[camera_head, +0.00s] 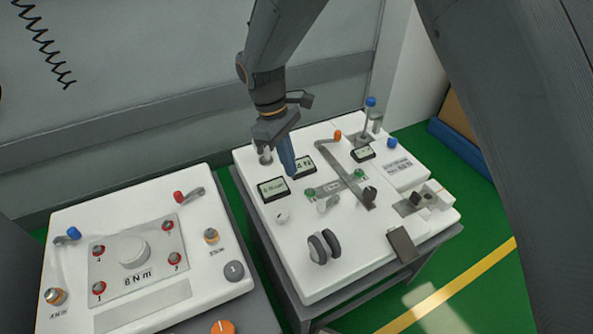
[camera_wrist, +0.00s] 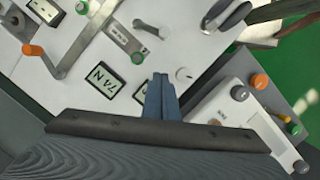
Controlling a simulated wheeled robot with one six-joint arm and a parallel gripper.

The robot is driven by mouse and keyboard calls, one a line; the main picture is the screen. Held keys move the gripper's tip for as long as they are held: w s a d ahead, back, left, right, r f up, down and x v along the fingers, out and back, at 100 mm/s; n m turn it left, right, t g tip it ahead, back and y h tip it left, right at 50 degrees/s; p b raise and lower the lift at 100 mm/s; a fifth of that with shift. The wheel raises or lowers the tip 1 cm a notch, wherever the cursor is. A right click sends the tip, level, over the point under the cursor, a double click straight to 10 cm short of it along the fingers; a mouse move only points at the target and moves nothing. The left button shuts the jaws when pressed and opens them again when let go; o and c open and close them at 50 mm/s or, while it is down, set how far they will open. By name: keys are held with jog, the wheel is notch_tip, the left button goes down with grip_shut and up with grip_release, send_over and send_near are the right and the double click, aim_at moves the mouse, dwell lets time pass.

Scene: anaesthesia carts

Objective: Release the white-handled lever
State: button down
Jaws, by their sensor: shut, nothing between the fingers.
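A small lever with a whitish handle (camera_head: 327,204) lies on the white top of the right-hand cart (camera_head: 350,245), in front of a grey strip with green knobs. In the wrist view a pale lever-like part (camera_wrist: 147,27) shows beside that strip, but I cannot tell its pose clearly. My gripper (camera_head: 291,174) has blue fingers pointing down, over the two display panels and to the left of the lever. It also shows in the wrist view (camera_wrist: 160,80). Its fingers are together and empty, apart from the lever. They partly hide one display.
A long metal bar with an orange end (camera_head: 337,135) crosses the cart top. Black round discs (camera_head: 324,246), a white knob (camera_head: 282,215) and a blue-capped post (camera_head: 370,102) stand nearby. A second cart (camera_head: 70,285) with red knobs stands left. A grey wall is behind.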

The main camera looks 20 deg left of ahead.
aim_at(329, 201)
jog(key=x, duration=0.8)
jog(key=shift+d+f+p, duration=0.1)
jog(key=shift+p, duration=0.3)
jog(key=shift+s+d+p, duration=0.1)
jog(key=shift+d+p, duration=0.25)
jog(key=shift+d, duration=1.65)
